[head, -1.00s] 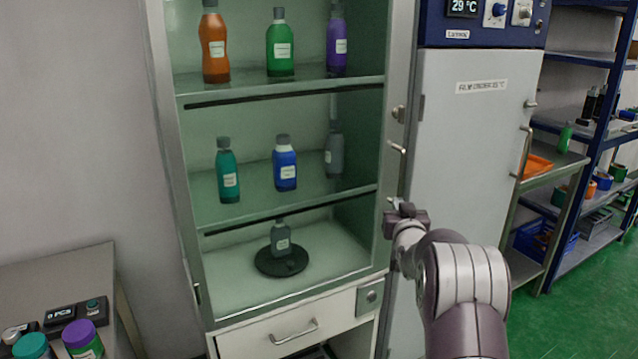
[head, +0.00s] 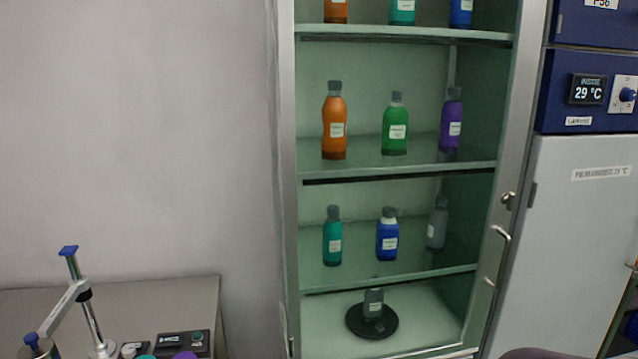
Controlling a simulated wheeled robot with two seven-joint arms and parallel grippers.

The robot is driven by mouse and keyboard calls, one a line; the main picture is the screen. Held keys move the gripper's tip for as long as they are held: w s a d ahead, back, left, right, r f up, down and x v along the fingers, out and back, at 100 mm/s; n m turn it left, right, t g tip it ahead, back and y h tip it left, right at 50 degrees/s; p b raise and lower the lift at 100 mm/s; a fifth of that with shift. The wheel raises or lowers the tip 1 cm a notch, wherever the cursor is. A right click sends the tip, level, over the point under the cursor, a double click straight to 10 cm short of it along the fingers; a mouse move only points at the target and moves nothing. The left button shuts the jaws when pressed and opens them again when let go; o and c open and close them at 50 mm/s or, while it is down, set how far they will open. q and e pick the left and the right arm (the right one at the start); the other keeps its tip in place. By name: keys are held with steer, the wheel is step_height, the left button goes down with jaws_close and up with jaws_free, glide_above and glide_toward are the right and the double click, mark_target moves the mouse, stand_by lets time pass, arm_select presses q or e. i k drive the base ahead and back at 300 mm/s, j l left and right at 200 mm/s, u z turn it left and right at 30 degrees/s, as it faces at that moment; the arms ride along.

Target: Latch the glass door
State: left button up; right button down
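The glass door (head: 503,150) of the tall cabinet shows as a grey metal frame with green-tinted glass, and it looks flush with the cabinet front. A small round metal latch (head: 508,200) sits on the right frame. A bar handle (head: 499,255) is just below it. I cannot tell from here whether the latch is engaged. Neither gripper is in view. Only a rounded piece of my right arm shows at the bottom edge, below and right of the handle.
Bottles stand on the cabinet shelves, with a grey one on a round black disc (head: 372,320) at the bottom. A white unit with a blue control panel (head: 560,90) stands close on the right. A grey bench (head: 150,300) with a small stand is at lower left.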

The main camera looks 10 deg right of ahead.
mark_target(508, 198)
steer(key=z, duration=1.3)
